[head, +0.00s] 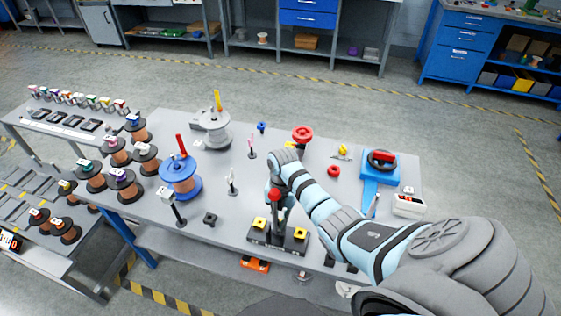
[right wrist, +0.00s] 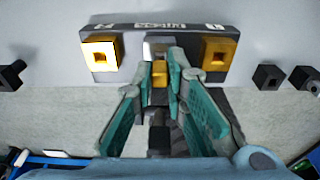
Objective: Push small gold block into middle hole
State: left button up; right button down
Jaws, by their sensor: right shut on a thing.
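A dark base (head: 257,238) with white markings stands near the table's front edge; it also shows in the right wrist view (right wrist: 190,33). A gold square block with a dark hole sits near each end, one (right wrist: 100,57) at the left and one (right wrist: 219,53) at the right of that view. My right gripper (right wrist: 162,72) is over the middle of the base, its teal fingers shut on a small gold block (right wrist: 159,69). The middle hole is hidden, and I cannot tell whether the block is in it. My left gripper is out of view.
A red knob (head: 274,195) on a dark stem stands close to my right gripper. A blue spool (head: 180,178) and a grey spool (head: 213,130) stand to the left. A blue device (head: 375,180) and a white box (head: 409,206) lie to the right.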

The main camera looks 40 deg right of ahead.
jog(key=shift+p, duration=0.3)
dwell(0.4)
jog(key=shift+f+b, duration=0.75)
jog(key=shift+f, duration=0.2)
jog(key=c, duration=1.5)
grip_release()
jog(key=shift+c, duration=0.2)
